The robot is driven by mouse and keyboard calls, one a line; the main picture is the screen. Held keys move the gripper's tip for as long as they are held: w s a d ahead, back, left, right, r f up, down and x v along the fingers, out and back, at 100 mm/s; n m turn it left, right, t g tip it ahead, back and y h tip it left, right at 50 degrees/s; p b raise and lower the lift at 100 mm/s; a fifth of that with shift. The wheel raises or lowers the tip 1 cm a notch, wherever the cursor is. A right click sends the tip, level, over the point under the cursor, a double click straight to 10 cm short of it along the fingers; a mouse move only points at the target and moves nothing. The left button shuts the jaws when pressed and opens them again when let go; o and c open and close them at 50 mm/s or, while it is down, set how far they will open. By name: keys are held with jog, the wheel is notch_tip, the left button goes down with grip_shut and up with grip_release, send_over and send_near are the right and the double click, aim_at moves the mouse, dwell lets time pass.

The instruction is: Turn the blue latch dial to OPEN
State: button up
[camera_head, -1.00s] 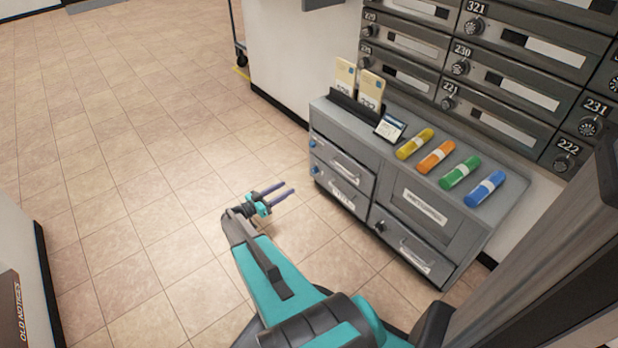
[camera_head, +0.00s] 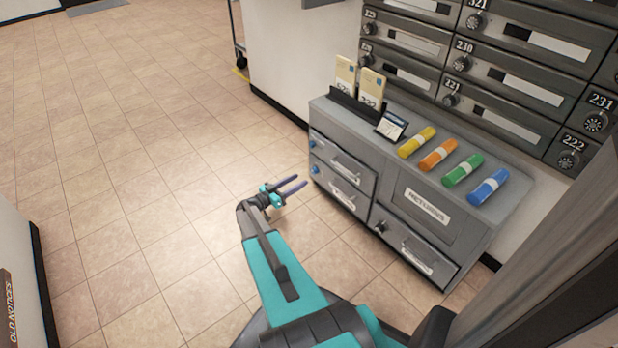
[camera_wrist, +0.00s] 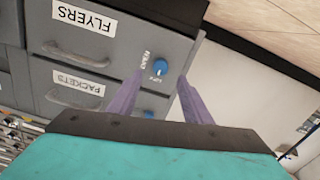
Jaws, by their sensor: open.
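Two blue dials sit on the left edge of the grey cabinet, an upper one (camera_head: 312,144) and a lower one (camera_head: 315,169). The wrist picture is upside down. There the dial beside the FLYERS drawer (camera_wrist: 159,67) lies between my fingertips in the picture, with small white markings too blurred to read. A gap to the lower dial shows in the head view.
The grey cabinet (camera_head: 350,135) has drawers with handles and a RETURNS panel (camera_head: 428,206). Yellow, orange, green and blue cylinders lie on top, near a card holder. Numbered mailboxes (camera_head: 510,75) stand behind. The tiled floor (camera_head: 140,150) to the left is clear.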

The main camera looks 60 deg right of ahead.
aim_at(313, 172)
jog(key=shift+b+x, duration=1.15)
jog(key=shift+x, duration=2.15)
jog(key=shift+c, duration=0.3)
jog(key=c, duration=1)
jog(key=shift+s+d, duration=0.15)
jog(key=shift+d, duration=0.05)
jog(key=shift+a, duration=0.15)
